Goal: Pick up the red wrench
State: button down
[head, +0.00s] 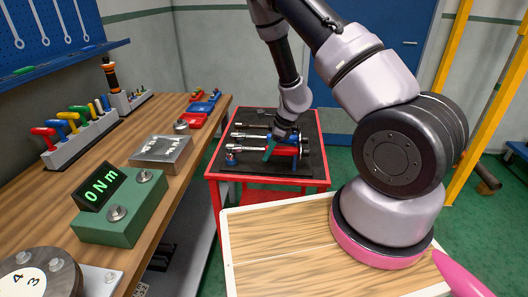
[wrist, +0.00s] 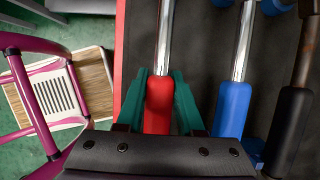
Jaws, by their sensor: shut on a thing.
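The red wrench (wrist: 158,105) has a red handle and a silver shaft and lies along the dark mat near its edge in the wrist view. My gripper (wrist: 158,76) has green fingers, one on each side of the red handle, and is shut on it. In the head view my gripper (head: 283,142) is low over the red cart (head: 268,182), and the arm partly hides the wrenches there. The wrench's lower handle end is hidden behind the gripper body in the wrist view.
A blue-handled wrench (wrist: 233,107) lies just right of the red one, with a black-handled, rusty-shafted wrench (wrist: 288,120) beyond it. A wooden workbench (head: 190,140) on the left carries a green box (head: 130,215) with a "0 Nm" display.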

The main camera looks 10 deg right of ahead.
notch_tip(320, 180, up, 10)
dwell(0.8)
dwell(2.1)
